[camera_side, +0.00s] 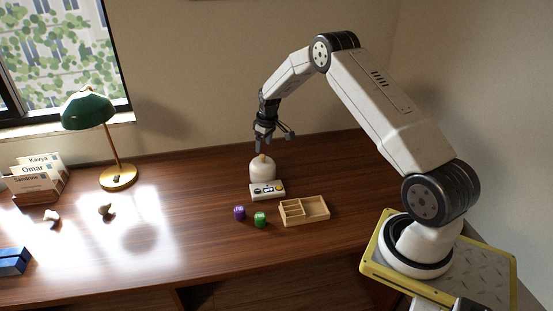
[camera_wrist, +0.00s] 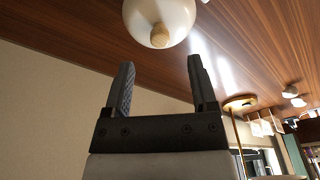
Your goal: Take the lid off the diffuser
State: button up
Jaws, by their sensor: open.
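The diffuser is a white device with a control base (camera_side: 267,190) and a domed white lid (camera_side: 262,171) topped by a small wooden knob. In the wrist view the lid (camera_wrist: 172,12) and its round knob (camera_wrist: 159,36) show at the top, beyond the fingertips. The lid sits on the base. My gripper (camera_side: 270,142) is open and empty, just above the knob in the side view. In the wrist view my gripper (camera_wrist: 159,72) has its two dark fingers spread apart with nothing between them.
A green lamp (camera_side: 88,110), card holder (camera_side: 38,185) and blue box (camera_side: 13,262) are at the left. The desk behind the diffuser is clear.

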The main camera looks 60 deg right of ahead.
aim_at(263, 156)
jog(key=shift+w+f, duration=0.2)
jog(key=shift+f, duration=1.05)
jog(key=shift+w+f, duration=0.15)
jog(key=shift+f, duration=1.05)
